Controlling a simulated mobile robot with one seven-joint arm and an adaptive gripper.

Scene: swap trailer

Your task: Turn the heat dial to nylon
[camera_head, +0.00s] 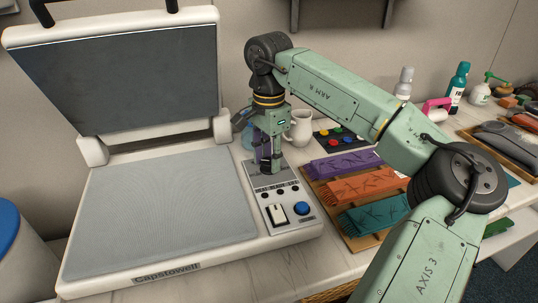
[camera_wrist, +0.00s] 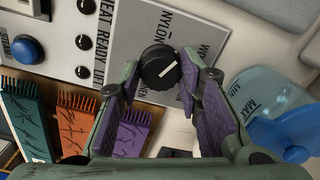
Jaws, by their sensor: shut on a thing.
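The heat dial (camera_wrist: 158,66) is a round black knob with a white pointer line, on the grey label plate (camera_wrist: 122,40) of the press's control panel. In the wrist view, NYLON is printed above the dial in the picture, a label starting with W to its right, and a partly covered label below. The pointer line lies on the knob's right half; its exact setting is unclear. My gripper (camera_wrist: 165,82) is shut on the dial, one finger at each side. In the head view my gripper (camera_head: 268,165) points down at the panel and hides the dial.
The open heat press (camera_head: 160,205) stands at left, its lid (camera_head: 125,75) raised. A white rocker switch (camera_head: 277,214) and blue button (camera_head: 301,208) sit near the dial. A clear jug with a blue lid (camera_wrist: 285,130) is close beside my gripper. Scarves lie on a wooden rack (camera_head: 352,240) at right.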

